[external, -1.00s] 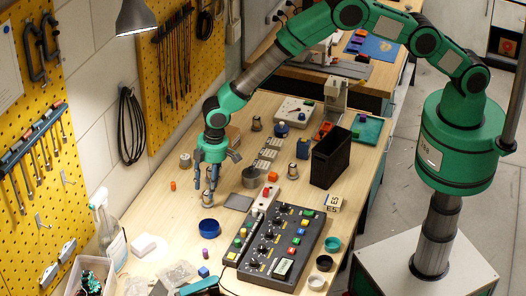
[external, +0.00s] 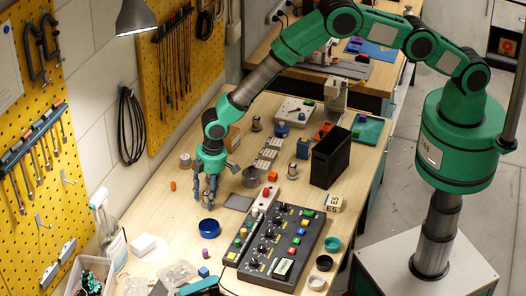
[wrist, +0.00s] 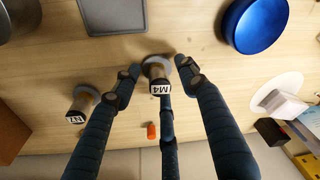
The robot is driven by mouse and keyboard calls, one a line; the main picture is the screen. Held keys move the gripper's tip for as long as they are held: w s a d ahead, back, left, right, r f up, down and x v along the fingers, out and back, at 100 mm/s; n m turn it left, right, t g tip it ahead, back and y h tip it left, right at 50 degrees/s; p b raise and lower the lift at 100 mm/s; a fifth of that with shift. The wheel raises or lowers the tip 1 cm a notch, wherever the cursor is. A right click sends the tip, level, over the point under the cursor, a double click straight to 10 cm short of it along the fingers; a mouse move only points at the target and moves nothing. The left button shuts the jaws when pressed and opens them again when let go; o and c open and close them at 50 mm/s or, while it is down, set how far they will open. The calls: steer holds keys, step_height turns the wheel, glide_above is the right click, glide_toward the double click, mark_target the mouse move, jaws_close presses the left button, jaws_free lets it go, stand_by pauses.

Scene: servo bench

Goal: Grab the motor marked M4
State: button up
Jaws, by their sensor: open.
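The motor marked M4 (wrist: 157,72) stands on the bench in the wrist view, its white label facing up toward the camera. My gripper (wrist: 160,84) is open, its fingers spread around the motor with their tips beside it. I cannot tell whether any finger touches it. In the external view my gripper (external: 207,198) points down at the bench, and its fingers largely hide the motor. A second labelled motor (wrist: 80,104) stands to the left in the wrist view, outside the fingers; its marking is hard to read.
A blue dish (external: 209,228) and a flat grey tray (external: 238,202) lie near my gripper. A small orange piece (wrist: 151,131) lies close by. A metal cup (external: 250,177), a control panel (external: 275,245) and a tall black bin (external: 330,160) stand to the right.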

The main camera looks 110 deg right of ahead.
mark_target(207, 193)
jaws_close()
steer(key=shift+r, duration=0.15)
steer(key=shift+r+b, duration=0.65)
steer(key=shift+r, duration=4.2)
